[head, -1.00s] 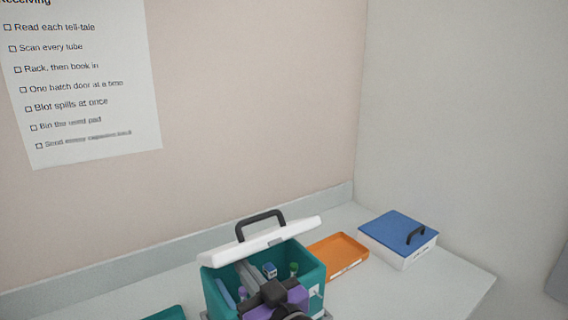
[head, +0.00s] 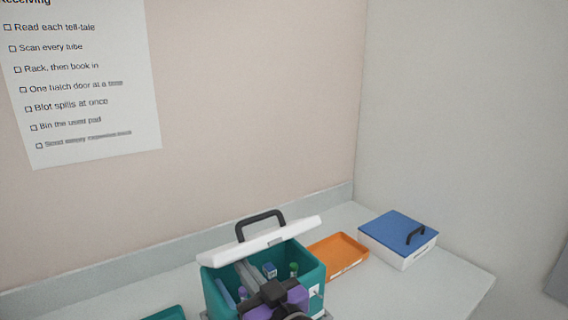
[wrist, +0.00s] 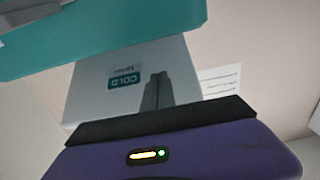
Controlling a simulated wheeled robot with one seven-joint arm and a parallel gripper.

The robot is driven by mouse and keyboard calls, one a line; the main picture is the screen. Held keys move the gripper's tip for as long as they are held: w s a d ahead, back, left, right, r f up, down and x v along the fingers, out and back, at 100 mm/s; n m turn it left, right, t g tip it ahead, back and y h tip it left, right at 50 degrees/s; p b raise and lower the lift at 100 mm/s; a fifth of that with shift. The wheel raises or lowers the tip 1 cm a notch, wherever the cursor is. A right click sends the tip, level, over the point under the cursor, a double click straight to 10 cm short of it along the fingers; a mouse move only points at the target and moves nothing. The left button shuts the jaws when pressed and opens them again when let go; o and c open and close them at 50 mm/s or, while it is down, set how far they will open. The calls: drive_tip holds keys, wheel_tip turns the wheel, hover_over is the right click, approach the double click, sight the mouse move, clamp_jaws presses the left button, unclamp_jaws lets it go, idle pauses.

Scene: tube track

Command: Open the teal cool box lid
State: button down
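The teal cool box (head: 312,268) stands at the bottom centre of the head view. Its white lid (head: 262,241), with a black handle (head: 261,222), is raised and tilted, leaving a gap at the front. My gripper (head: 243,270) reaches over the box opening, its grey fingers under the lid and close together, with nothing seen between them. Whether they touch the lid cannot be told. In the wrist view, the fingers (wrist: 157,92) show against a white panel (wrist: 180,75) with an upside-down COLD label. A teal surface (wrist: 100,38) crosses the top.
A blue-capped item (head: 270,269) and a green-capped tube (head: 294,268) show inside the box. An orange tray (head: 340,254) and a white box with a blue lid (head: 398,238) sit to the right. A teal item (head: 167,313) lies at left. The right front counter is clear.

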sight(233, 245)
drive_tip(key=shift+r, duration=0.15)
drive_tip(key=shift+w+a+r, duration=0.1)
idle(0.3)
drive_tip(key=shift+w+a+r+p, duration=0.4)
drive_tip(key=shift+w+r, duration=0.1)
drive_tip(key=shift+r, duration=0.1)
drive_tip(key=shift+w+a+r+p, duration=0.25)
drive_tip(key=shift+w+r+p, duration=0.15)
drive_tip(key=shift+r, duration=0.2)
drive_tip(key=shift+w, duration=0.1)
drive_tip(key=shift+w+a+r, duration=0.4)
drive_tip(key=shift+w+r, duration=0.05)
drive_tip(key=shift+w, duration=0.1)
drive_tip(key=shift+w+a+r, duration=0.35)
drive_tip(key=shift+w+r, duration=0.1)
drive_tip(key=shift+w, duration=0.1)
drive_tip(key=shift+w+a, duration=0.1)
